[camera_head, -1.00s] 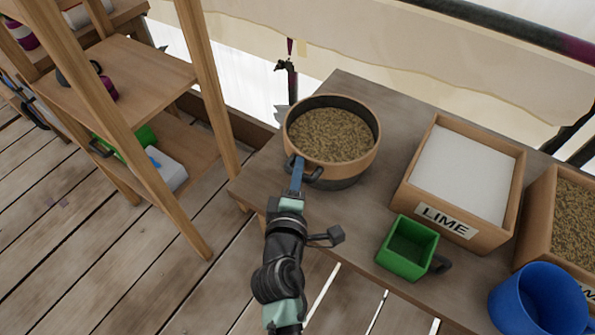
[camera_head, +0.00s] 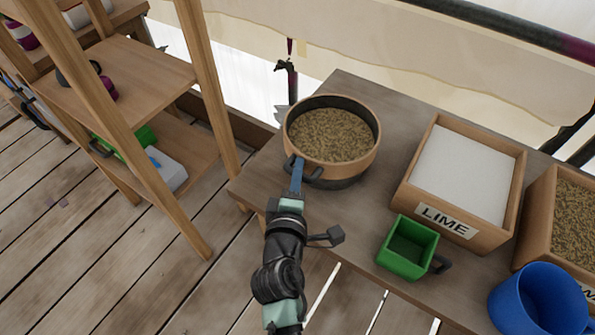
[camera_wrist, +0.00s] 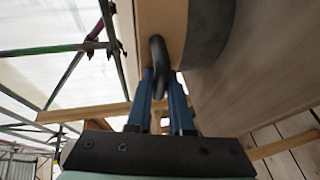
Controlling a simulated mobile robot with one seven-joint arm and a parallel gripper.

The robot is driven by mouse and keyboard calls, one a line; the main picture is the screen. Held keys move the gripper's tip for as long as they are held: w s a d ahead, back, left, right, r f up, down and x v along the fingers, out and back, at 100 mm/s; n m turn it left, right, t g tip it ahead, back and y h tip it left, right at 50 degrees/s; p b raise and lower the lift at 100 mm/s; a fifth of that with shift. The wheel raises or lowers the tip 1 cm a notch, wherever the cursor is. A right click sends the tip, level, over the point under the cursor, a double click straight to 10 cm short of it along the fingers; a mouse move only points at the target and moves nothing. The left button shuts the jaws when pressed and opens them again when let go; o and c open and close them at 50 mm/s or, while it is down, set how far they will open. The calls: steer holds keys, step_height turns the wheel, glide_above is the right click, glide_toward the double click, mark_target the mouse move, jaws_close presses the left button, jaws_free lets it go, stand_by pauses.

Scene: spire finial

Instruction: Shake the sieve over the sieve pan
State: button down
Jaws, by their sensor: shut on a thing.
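The sieve (camera_head: 368,158) is a round wooden-rimmed vessel full of brown sand, at the left part of the table. A dark grey round pan (camera_head: 345,183) shows under its rim; it looks like the sieve pan, and I cannot tell whether the two touch. My gripper (camera_head: 297,172) has blue fingers and is shut on the sieve's dark handle at the near side. In the wrist view my gripper (camera_wrist: 163,92) has its fingers around the dark loop handle (camera_wrist: 158,52), with the wooden rim (camera_wrist: 160,18) beyond. The sieve's mesh is hidden by the sand.
A box of white lime (camera_head: 465,170) stands right of the sieve. A green scoop (camera_head: 408,248), a blue mug (camera_head: 538,300) and a sand box (camera_head: 572,220) stand along the near and right side. A wooden shelf (camera_head: 130,75) stands at left. Bare table (camera_head: 350,225) lies between sieve and scoop.

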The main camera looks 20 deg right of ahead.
stand_by(0.7)
steer(key=shift+s+d+p, duration=0.75)
steer(key=shift+s+p, duration=0.05)
steer(key=shift+s, duration=0.25)
steer(key=shift+w+a, duration=0.1)
steer(key=shift+w, duration=0.1)
steer(key=shift+w+a+b, duration=0.75)
steer(key=shift+w, duration=0.15)
steer(key=shift+w+a+b, duration=0.7)
steer(key=shift+w, duration=0.2)
steer(key=shift+s+d+p, duration=0.75)
steer(key=shift+s+d, duration=0.05)
steer(key=shift+s, duration=0.2)
steer(key=shift+s+d+p, duration=0.75)
steer(key=shift+s, duration=0.25)
steer(key=shift+w+a+f+b, duration=0.1)
steer(key=shift+w+a+b, duration=0.2)
steer(key=shift+w+b, duration=0.15)
steer(key=w+a+b, duration=0.2)
steer(key=w, duration=0.1)
steer(key=shift+a, duration=0.25)
steer(key=shift+s+d+p, duration=0.7)
steer(key=shift+s+d, duration=0.1)
steer(key=shift+s, duration=0.15)
